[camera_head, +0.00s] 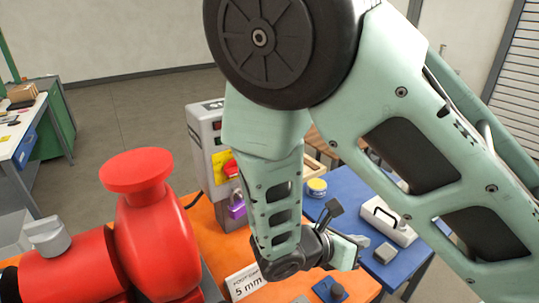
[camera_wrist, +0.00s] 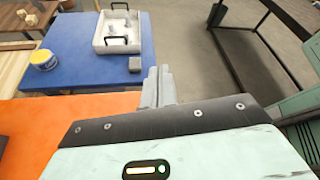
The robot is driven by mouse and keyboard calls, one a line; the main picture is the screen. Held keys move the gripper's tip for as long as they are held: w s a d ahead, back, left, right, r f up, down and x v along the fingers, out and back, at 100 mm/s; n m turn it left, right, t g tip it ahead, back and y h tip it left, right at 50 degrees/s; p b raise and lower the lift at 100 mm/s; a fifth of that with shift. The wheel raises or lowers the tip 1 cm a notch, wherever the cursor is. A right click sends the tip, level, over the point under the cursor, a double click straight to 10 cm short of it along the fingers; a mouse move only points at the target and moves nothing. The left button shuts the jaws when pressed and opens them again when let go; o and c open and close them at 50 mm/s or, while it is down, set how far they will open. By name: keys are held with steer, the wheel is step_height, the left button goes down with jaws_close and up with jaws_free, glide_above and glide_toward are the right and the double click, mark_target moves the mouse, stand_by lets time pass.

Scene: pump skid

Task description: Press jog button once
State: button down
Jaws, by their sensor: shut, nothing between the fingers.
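A grey control box (camera_head: 206,140) stands at the back of the orange skid in the head view. It carries a yellow plate (camera_head: 219,163) with a red switch (camera_head: 231,168) and a purple padlock (camera_head: 237,207). My arm hides its right side, and I cannot make out a jog button on it. My gripper (camera_head: 358,248) is to the right of and below the box, apart from it. In the wrist view its fingers (camera_wrist: 157,84) are together and empty, pointing toward the blue table and away from the box.
A red pump (camera_head: 155,240) fills the left of the orange skid (camera_head: 215,235), with a "5 mm" sign (camera_head: 245,282) beside it. A blue table (camera_wrist: 75,62) behind holds a white tray (camera_wrist: 117,32), a yellow tin (camera_wrist: 43,60) and a grey block (camera_wrist: 135,63).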

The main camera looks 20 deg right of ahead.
steer(key=w+a+r+n+t+y+p, duration=0.1)
steer(key=w+a+r+n+t+y, duration=0.1)
steer(key=w+a+n+t, duration=0.2)
steer(key=w+a+r+n+t+y+p, duration=0.1)
steer(key=w+a+r+n+t+y, duration=0.1)
steer(key=w+n+t, duration=0.9)
steer(key=a+r+n+t, duration=0.1)
steer(key=a+n+t, duration=0.1)
steer(key=n+t, duration=0.2)
steer(key=shift+w+r+n+y+p, duration=0.3)
steer(key=shift+r+n+y+p, duration=0.1)
steer(key=shift+n, duration=1.3)
steer(key=shift+f, duration=0.1)
steer(key=w+a+b, duration=0.2)
steer(key=w, duration=0.6)
steer(key=shift+w+a, duration=0.2)
steer(key=shift+a, duration=0.2)
